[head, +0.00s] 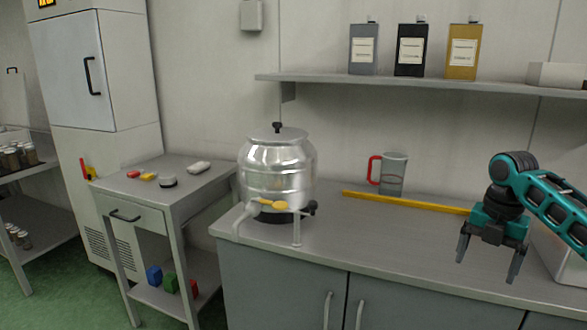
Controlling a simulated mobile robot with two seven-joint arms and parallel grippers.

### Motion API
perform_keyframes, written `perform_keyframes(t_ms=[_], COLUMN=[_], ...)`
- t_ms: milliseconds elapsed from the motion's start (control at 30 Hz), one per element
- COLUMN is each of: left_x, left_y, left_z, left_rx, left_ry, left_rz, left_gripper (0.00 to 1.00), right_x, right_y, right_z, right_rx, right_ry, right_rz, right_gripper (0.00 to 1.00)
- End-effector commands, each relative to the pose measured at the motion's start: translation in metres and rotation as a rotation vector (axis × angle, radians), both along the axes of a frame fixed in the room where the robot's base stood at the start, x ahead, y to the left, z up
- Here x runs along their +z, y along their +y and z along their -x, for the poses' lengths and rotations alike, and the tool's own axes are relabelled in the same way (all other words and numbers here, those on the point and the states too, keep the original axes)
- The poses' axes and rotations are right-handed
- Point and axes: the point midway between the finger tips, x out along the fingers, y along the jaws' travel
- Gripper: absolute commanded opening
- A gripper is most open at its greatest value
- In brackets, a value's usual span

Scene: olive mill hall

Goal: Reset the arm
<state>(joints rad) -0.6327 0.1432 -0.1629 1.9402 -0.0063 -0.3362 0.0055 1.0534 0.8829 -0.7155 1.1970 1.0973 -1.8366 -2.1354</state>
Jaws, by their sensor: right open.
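My right gripper (489,264) hangs at the right of the head view, its two dark fingers spread apart and pointing down, with nothing between them. It is in front of the grey counter (365,245). Its teal and black arm comes in from the right edge. My left gripper does not show.
On the counter stand a steel drum with a tap (277,170), a clear jug with a red handle (393,175) and a long yellow bar (400,200). A white box (560,250) is at the right. A shelf (420,86) holds several tins. A small side table (165,190) stands left.

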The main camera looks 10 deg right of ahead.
Motion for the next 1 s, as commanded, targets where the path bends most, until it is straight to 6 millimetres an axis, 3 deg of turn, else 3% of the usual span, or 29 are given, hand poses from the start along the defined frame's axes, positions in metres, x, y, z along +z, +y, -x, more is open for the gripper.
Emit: perform_keyframes(t_ms=[33,267,467,600,700,833,1000], left_x=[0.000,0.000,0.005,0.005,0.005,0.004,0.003], left_y=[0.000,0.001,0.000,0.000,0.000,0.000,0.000], left_z=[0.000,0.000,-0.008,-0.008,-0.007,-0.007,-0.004], left_rx=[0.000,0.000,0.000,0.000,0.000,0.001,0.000], left_ry=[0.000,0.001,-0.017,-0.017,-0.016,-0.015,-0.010], left_rz=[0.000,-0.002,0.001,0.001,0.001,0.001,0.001], left_gripper=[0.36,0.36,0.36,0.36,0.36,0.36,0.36], right_x=[0.000,-0.083,-0.161,-0.212,-0.239,-0.262,-0.273], right_y=[0.000,0.053,0.114,0.165,0.198,0.234,0.262], right_z=[0.000,-0.011,-0.003,0.017,0.039,0.071,0.119], right_rx=[0.000,-0.161,-0.367,-0.572,-0.738,-0.973,-1.300], right_ry=[0.000,-0.093,-0.205,-0.286,-0.329,-0.364,-0.384], right_rz=[0.000,0.004,-0.074,-0.199,-0.310,-0.471,-0.690], right_gripper=[0.91,0.91,0.91,0.91,0.91,0.91,0.91])
